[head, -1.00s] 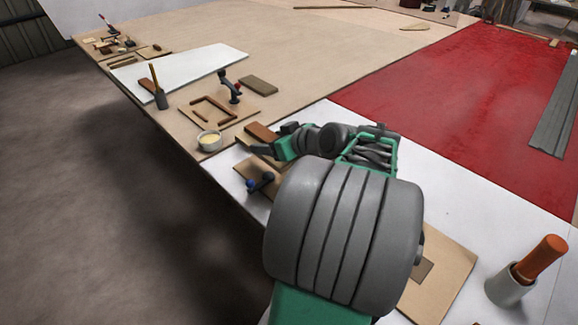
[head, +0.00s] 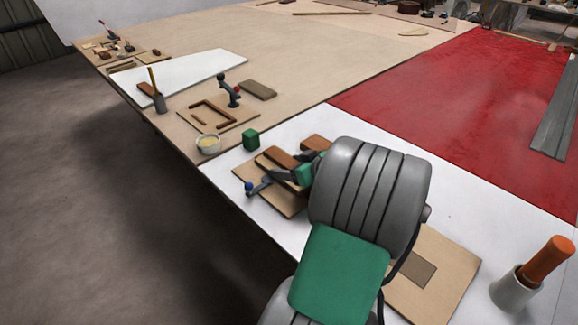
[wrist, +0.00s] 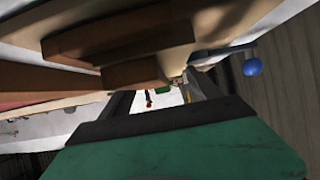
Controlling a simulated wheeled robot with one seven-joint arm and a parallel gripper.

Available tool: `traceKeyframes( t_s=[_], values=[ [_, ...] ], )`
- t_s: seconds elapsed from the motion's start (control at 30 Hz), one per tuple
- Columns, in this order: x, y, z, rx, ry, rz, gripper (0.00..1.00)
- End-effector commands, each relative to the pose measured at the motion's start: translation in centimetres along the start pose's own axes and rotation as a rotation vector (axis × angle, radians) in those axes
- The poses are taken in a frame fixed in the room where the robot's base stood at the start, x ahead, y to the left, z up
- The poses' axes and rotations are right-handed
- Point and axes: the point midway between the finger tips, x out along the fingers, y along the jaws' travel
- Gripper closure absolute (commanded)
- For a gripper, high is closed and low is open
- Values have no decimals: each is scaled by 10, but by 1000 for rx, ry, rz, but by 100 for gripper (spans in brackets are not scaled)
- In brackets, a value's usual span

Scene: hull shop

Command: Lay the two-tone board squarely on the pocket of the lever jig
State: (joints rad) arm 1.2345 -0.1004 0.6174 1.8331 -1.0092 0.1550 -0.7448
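The two-tone board (head: 280,157), reddish brown with a tan part, is above or on the lever jig (head: 288,208) in the head view. I cannot tell whether it touches the jig. My gripper (head: 298,168) is at the board's near right side, its fingers spread about the board's width and apparently closed on it. The jig is a tan plate with a grey lever ending in a blue knob (head: 249,187); the knob also shows in the wrist view (wrist: 252,67). The jig's pocket is hidden by the board and my arm.
A green cube (head: 251,140) stands behind the jig, and a brown block (head: 316,142) lies beside my arm. A bowl (head: 208,145) is to the left. A tan plate with a dark rectangle (head: 440,260) and a cup with an orange handle (head: 515,290) are at the right.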

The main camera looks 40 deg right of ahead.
Motion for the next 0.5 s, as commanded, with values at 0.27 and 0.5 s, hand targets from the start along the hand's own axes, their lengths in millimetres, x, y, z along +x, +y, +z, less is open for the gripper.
traceKeyframes(
  t_s=[0.27,0.5],
  values=[
    [0,0,-1,0,0,0,10],
    [-4,0,-7,-1,0,0,10]
  ],
)
